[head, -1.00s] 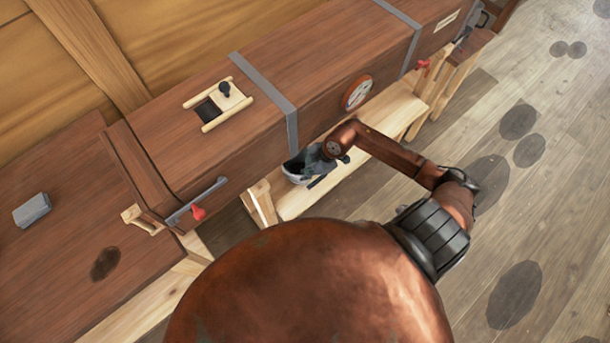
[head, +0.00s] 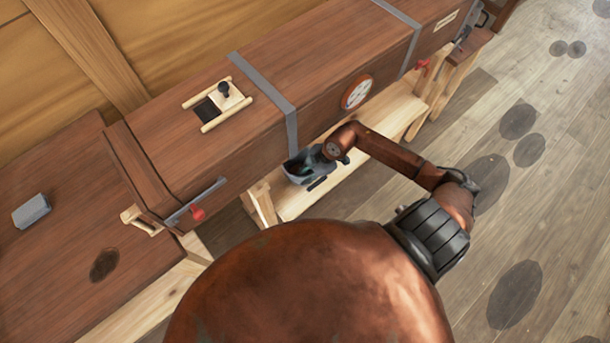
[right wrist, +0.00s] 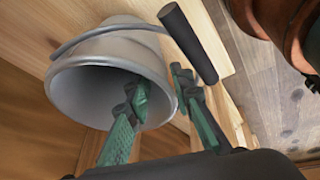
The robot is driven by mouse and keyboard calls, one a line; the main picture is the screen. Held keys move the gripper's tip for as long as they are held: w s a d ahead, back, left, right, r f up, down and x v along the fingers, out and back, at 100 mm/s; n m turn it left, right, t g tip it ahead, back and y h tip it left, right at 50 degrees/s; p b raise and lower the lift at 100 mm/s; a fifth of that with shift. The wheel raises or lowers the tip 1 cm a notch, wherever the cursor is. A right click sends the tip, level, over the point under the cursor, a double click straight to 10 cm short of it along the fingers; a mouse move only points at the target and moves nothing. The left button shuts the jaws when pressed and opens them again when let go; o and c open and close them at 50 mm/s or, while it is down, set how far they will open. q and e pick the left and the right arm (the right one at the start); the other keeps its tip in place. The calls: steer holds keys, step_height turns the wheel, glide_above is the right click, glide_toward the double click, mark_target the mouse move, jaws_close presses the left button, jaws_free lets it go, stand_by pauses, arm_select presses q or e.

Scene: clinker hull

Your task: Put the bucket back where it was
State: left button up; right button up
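The grey metal bucket (head: 297,179) is at the left end of the low pale wooden bench (head: 350,180), below the long brown box. In the right wrist view the bucket (right wrist: 80,92) has its mouth toward the camera, with its wire handle and black grip (right wrist: 187,42) over the near right side. My right gripper (right wrist: 165,100) has one green finger inside the mouth and one outside, with the rim between them. The fingers are apart, with a gap to the wall. In the head view the right gripper (head: 306,163) is partly hidden by its own wrist. My left gripper is not in view.
The long brown box (head: 250,120) with grey straps overhangs the bench. A grey block (head: 32,210) lies on the brown top at left. The plank floor (head: 540,180) at right is clear.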

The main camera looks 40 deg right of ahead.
steer(key=p+v, duration=0.2)
steer(key=v, duration=1)
